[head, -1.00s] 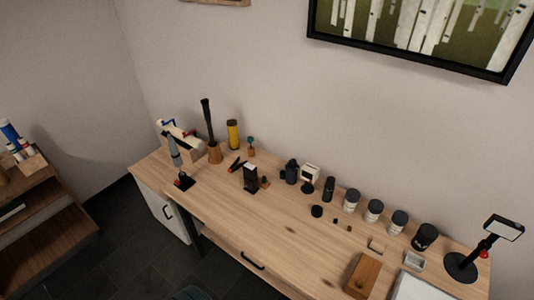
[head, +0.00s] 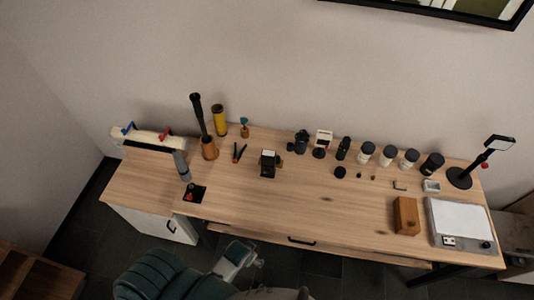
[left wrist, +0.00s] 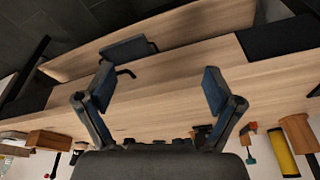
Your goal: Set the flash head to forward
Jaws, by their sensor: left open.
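A small black upright unit with a white top face (head: 268,163), which looks like the flash, stands near the middle of the table (head: 290,210). Its pale face points mostly upward. My left arm comes in at the bottom of the head view, with its pale wrist part (head: 236,258) in front of the table's front edge, well short of the flash. In the left wrist view my left gripper (left wrist: 158,88) is open, with nothing between its fingers. Wood shows beyond them. I cannot make out the flash surely in that view. My right gripper is not in view.
Left of the flash are pliers (head: 239,153), a yellow cylinder (head: 218,120) and a dark-handled tool in a wooden holder (head: 208,150). Behind right stand a white-headed item (head: 323,139) and several jars. A wooden block (head: 406,216) lies right. The table front is mostly clear.

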